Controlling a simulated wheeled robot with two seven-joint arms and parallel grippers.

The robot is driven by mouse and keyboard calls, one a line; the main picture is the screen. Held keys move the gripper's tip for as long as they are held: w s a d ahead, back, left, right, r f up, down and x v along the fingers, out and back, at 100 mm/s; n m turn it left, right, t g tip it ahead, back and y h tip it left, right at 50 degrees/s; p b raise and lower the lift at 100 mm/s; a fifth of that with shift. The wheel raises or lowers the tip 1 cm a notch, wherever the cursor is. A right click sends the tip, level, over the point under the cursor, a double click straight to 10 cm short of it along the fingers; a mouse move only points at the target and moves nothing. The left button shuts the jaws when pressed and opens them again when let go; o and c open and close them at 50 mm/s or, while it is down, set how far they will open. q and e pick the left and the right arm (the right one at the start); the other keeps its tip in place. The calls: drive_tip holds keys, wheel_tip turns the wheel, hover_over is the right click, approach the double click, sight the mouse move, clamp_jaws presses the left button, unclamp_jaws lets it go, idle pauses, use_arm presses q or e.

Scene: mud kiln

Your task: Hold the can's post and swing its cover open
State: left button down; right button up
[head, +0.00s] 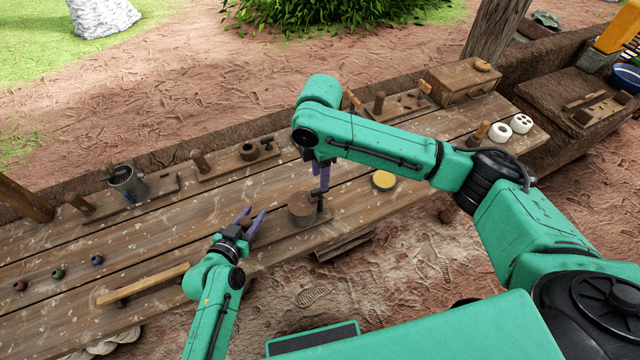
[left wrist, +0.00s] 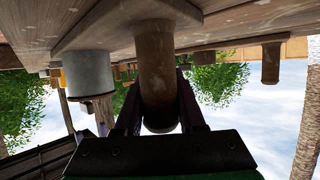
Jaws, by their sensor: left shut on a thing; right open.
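The can (head: 302,215) is a short grey-brown cylinder with a round brown top, standing upright on a board at the bench's front edge. It also shows as a grey can in the upside-down left wrist view (left wrist: 86,76). The post (left wrist: 158,72) is a thick brown round peg on the same board, left of the can in the head view. My left gripper (head: 250,224) is shut on the post, a finger on either side. My right gripper (head: 320,194) points down at the can's right edge, open; whether it touches the cover, I cannot tell.
A yellow disc (head: 383,181) lies right of the can. A long wooden bar (head: 145,284) lies at the front left. The bench between is mostly clear.

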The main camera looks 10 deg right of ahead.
hover_over(309, 197)
drive_tip(key=d, duration=0.3)
drive_tip(key=f, duration=0.5)
drive_tip(key=shift+s, duration=0.25)
drive_tip(key=shift+r, duration=0.1)
clamp_jaws()
idle(0.4)
